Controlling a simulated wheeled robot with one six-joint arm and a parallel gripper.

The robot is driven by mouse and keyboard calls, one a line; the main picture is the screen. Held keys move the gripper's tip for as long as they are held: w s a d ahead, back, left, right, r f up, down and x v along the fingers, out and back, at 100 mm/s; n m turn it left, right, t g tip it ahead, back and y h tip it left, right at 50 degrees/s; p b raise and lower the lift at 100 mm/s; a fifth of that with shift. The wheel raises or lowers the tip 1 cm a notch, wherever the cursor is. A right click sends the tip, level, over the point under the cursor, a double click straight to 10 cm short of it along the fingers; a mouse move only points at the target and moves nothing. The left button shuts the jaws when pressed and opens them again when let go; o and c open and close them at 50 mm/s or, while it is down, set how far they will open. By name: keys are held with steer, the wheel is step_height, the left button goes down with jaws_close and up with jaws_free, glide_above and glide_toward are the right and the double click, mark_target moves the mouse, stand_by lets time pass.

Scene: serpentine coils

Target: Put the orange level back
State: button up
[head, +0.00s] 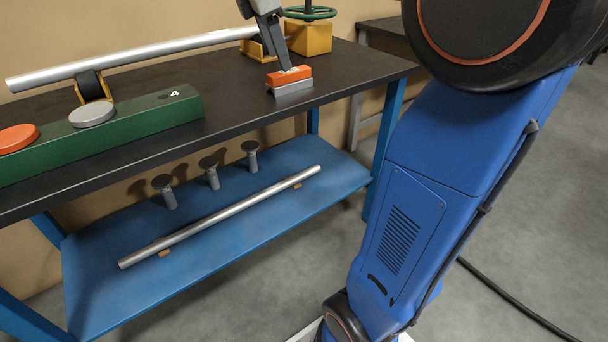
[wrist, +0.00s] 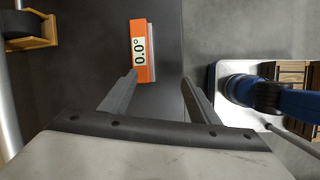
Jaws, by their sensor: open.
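The orange level (head: 296,76), a short block with a grey lower part, sits on the dark bench top near its front edge. In the wrist view the level (wrist: 151,68) shows a display reading 0.0°. My gripper (head: 286,66) is open and points down at the level in the head view. In the wrist view the open fingers (wrist: 159,77) have the level ahead of them, its near end beside the left fingertip. I cannot tell whether that finger touches it. Nothing is held.
A long metal pipe (head: 150,58) rests on yellow roller stands (head: 93,88) at the bench's back. A green block (head: 150,120) with orange and grey discs stands front left. A yellow box (head: 308,38) with a green handwheel is behind the level. A blue shelf (head: 230,235) lies below.

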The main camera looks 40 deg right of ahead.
steer(key=s+a+f+m+t+y, duration=0.1)
steer(key=s+a+f+m, duration=0.2)
steer(key=s+f+m, duration=0.2)
steer(key=s+a+f+m+t+y, duration=0.1)
steer(key=s+a+f+m, duration=0.2)
steer(key=s+f, duration=0.7)
steer(key=s+a+f+m+t+y, duration=0.1)
steer(key=s+a+f+m+t, duration=0.1)
steer(key=s+f+m, duration=0.6)
steer(key=shift+s+a+y, duration=0.4)
steer(key=shift+s+a, duration=0.35)
steer(key=shift+s, duration=0.5)
